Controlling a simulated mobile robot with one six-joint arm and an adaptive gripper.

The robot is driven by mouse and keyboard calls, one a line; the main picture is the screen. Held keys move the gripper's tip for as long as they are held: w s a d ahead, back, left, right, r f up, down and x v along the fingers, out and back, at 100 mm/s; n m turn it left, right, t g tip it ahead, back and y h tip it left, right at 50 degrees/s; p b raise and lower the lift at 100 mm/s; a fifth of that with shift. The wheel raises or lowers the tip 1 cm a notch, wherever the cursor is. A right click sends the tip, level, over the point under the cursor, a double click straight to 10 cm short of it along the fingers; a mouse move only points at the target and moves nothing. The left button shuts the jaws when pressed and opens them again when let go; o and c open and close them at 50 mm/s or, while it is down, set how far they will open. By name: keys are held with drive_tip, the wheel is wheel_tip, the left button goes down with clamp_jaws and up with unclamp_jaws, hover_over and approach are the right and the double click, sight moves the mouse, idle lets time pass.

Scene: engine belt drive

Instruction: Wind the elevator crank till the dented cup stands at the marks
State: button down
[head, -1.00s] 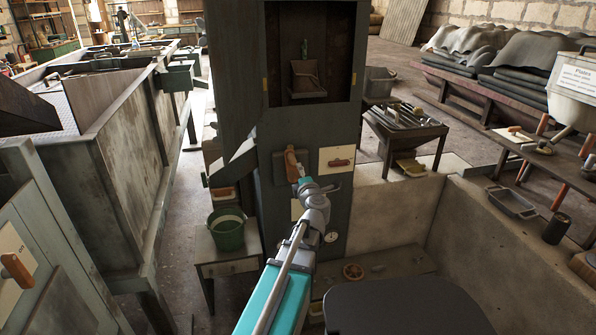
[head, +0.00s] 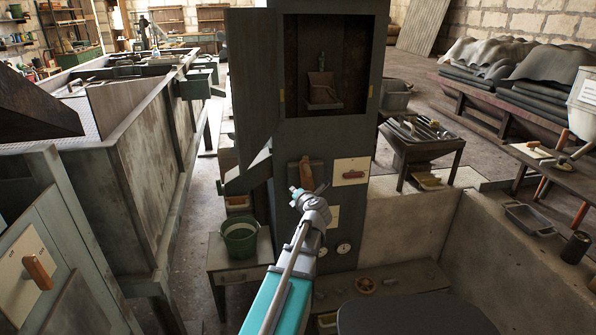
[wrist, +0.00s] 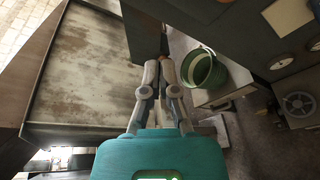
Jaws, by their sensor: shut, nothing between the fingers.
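The dented cup (head: 322,88) is a brown, bucket-like cup inside the dark opening of the elevator casing (head: 330,140). Small yellow marks sit at the opening's left edge (head: 283,97) and right edge (head: 371,91). The cup's lower edge looks a little below the marks. A wooden handle (head: 305,170), apparently the crank's, stands on the casing front below the opening. My gripper (head: 298,196) is shut and empty, just below and left of the handle in the head view. In the wrist view my gripper (wrist: 163,65) has its fingers together; a brown bit shows behind the tips, unclear.
A cream plate with a red-brown handle (head: 353,173) is right of the wooden handle. A slanted chute (head: 248,175) juts left. A green bucket (head: 240,238) stands on a small table below. The open door (head: 250,85) flanks the opening. A low wall (head: 415,235) is at right.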

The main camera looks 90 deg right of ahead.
drive_tip(key=w+d+f+n+g+y+p, duration=0.25)
drive_tip(key=w+f+n+y, duration=0.6)
drive_tip(key=n, duration=0.55)
drive_tip(key=w+d+r+n+g+y+p, duration=0.2)
drive_tip(key=w+r+n+g+y, duration=0.2)
drive_tip(key=r+n+g, duration=0.9)
wheel_tip(320, 180, up, 2)
drive_tip(key=g, duration=0.5)
drive_tip(key=shift+d+p, duration=0.15)
drive_tip(key=shift+p, duration=0.2)
drive_tip(key=shift+s, duration=0.15)
